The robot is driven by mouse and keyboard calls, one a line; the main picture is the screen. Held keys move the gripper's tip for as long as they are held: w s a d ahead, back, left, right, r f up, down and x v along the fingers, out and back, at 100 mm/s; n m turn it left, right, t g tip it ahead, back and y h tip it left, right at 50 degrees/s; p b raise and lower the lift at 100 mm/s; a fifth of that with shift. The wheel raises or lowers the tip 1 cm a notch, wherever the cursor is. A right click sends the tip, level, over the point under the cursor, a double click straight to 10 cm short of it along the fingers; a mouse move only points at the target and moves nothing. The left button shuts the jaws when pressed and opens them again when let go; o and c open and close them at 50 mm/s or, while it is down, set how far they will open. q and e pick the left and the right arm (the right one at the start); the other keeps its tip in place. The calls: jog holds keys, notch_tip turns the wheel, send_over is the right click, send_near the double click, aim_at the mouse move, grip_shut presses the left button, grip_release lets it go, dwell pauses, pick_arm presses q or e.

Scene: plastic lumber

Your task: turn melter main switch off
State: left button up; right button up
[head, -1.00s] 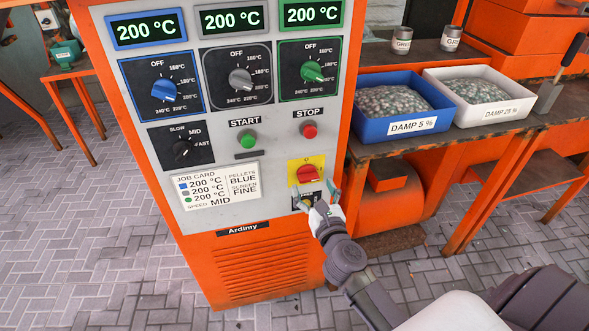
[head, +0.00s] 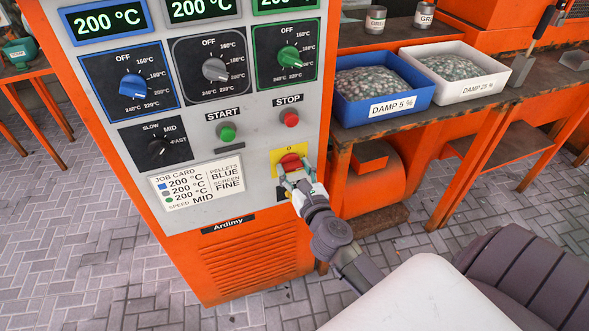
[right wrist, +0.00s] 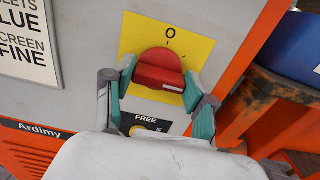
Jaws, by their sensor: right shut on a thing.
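The main switch is a red rotary knob (head: 291,162) on a yellow plate (head: 277,157), low on the right of the grey panel. In the right wrist view the red knob (right wrist: 158,70) has its grip bar lying near level, with a white mark at the bar's right end. The "0" stands at the top of the yellow plate (right wrist: 196,50). My right gripper (right wrist: 158,82) is shut on the knob, one finger at each end of the bar. It also shows in the head view (head: 296,178). My left gripper is not in view.
Below the switch is a label reading "FREE" (right wrist: 145,120), partly hidden by my gripper. Above are a green START button (head: 226,132) and a red STOP button (head: 290,118). A blue tray (head: 424,98) and a white tray (head: 502,92) stand on the bench at right.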

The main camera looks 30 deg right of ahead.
jog(key=shift+r+n+p, duration=0.15)
jog(key=shift+n+p, duration=1)
jog(key=shift+n, duration=0.15)
jog(key=n+p, duration=0.3)
jog(key=n, duration=0.2)
jog(key=shift+a, duration=0.1)
jog(key=n+p, duration=0.3)
jog(key=n, duration=0.2)
jog(key=shift+n, duration=0.4)
jog(key=n, duration=0.1)
jog(key=n+p, duration=0.1)
jog(key=n, duration=0.2)
jog(key=shift+f+p, duration=0.25)
jog(key=shift+p, duration=0.1)
jog(key=shift+n, duration=0.3)
jog(key=o, duration=1.2)
jog(key=shift+a, duration=0.1)
jog(key=shift+c, duration=0.2)
